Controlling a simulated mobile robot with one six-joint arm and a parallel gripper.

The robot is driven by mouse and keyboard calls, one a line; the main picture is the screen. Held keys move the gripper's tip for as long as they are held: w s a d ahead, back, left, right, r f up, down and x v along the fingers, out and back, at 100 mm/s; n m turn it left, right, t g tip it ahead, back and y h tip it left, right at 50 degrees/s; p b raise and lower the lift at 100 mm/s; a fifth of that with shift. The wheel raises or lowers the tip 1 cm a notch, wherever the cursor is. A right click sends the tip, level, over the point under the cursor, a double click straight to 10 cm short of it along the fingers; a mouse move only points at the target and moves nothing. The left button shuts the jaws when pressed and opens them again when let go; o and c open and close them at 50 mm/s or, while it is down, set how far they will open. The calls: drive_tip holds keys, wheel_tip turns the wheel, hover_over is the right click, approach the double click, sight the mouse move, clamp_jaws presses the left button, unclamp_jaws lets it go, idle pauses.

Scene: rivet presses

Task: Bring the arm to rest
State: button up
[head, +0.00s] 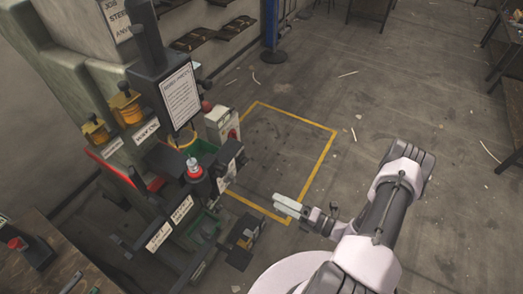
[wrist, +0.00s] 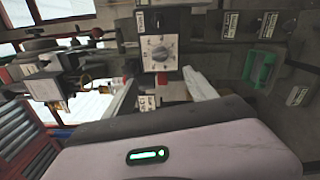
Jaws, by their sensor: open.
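My gripper (head: 286,205) is at the lower middle of the head view, just right of the press and over the near edge of the yellow floor outline. Its pale fingers look end-on there. In the wrist view my gripper (wrist: 163,92) shows two pale fingers standing apart with nothing between them, so it is open and empty. My arm (head: 375,215) bends up from the lower right and back down to the gripper. The press (head: 150,70) stands on the left, with a sign panel (head: 180,98) on its front.
A grey box with a dial (wrist: 160,50) and a green tray (wrist: 262,68) show in the wrist view. A bench (head: 45,260) is at lower left. The yellow-outlined floor (head: 280,150) is clear.

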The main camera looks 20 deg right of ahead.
drive_tip(key=s+a+r+n+g, duration=0.1)
drive_tip(key=a+r+n+g, duration=0.55)
drive_tip(key=r+n, duration=0.55)
drive_tip(key=s+a+r+n+g, duration=0.1)
drive_tip(key=a+r+n+g, duration=0.4)
drive_tip(key=r+n+g, duration=0.5)
drive_tip(key=s+a+r+n+t+h, duration=0.1)
drive_tip(key=s+r+n+t+h, duration=0.3)
drive_tip(key=r+n, duration=0.3)
drive_tip(key=s+a+r+n+t+h, duration=0.1)
drive_tip(key=s+r+n+t+h, duration=0.2)
drive_tip(key=r+n, duration=0.5)
drive_tip(key=s+n+h, duration=0.1)
drive_tip(key=s+n, duration=0.1)
drive_tip(key=n, duration=0.1)
drive_tip(key=shift+a+n+t+h, duration=0.3)
drive_tip(key=shift+a+t, duration=0.05)
drive_tip(key=shift+a, duration=0.05)
